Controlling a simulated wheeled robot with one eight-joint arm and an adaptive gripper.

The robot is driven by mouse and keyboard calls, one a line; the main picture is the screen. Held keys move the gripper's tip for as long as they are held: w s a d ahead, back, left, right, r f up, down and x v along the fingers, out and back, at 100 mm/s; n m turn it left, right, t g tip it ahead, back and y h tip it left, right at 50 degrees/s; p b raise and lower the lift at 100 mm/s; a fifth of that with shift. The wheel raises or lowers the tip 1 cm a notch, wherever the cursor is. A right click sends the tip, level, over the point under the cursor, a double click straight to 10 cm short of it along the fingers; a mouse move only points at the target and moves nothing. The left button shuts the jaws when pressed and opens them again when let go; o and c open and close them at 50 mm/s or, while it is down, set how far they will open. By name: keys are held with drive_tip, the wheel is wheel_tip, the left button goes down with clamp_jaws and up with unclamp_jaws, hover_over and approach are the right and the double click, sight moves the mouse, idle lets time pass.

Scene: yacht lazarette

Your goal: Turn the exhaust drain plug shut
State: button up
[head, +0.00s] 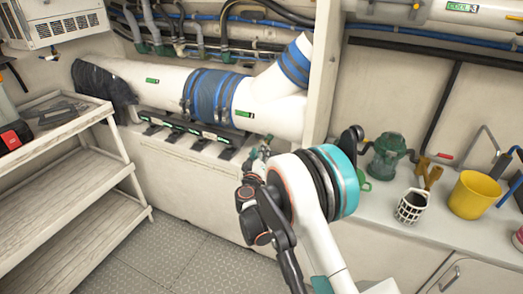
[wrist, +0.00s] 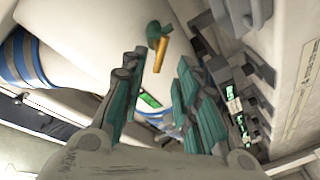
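The drain plug (wrist: 158,40) shows in the wrist view as a small teal-green body with a yellow-orange handle (wrist: 159,54) pointing down in the picture. It sits on the white exhaust pipe (wrist: 95,35), which also shows in the head view (head: 150,84). My gripper (wrist: 159,66) is open, with teal fingers on either side of the line to the plug. The handle shows between the fingertips, seemingly just beyond them; I see no contact. In the head view my gripper (head: 262,148) is beside the pipe's lower right part, and I cannot make out the plug there.
Black brackets (head: 185,135) line the ledge under the pipe, close to my gripper; they also show at right in the wrist view (wrist: 235,85). A counter at right holds a green strainer (head: 388,155), a white basket (head: 411,206) and a yellow bucket (head: 474,194). Shelves (head: 75,205) stand at left.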

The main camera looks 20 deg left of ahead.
drive_tip(key=shift+w+a+b, duration=0.2)
drive_tip(key=shift+w+b, duration=0.05)
drive_tip(key=shift+w, duration=0.85)
drive_tip(key=shift+w+a+b, duration=0.2)
drive_tip(key=shift+w+b, duration=0.05)
drive_tip(key=shift+w, duration=0.8)
clamp_jaws()
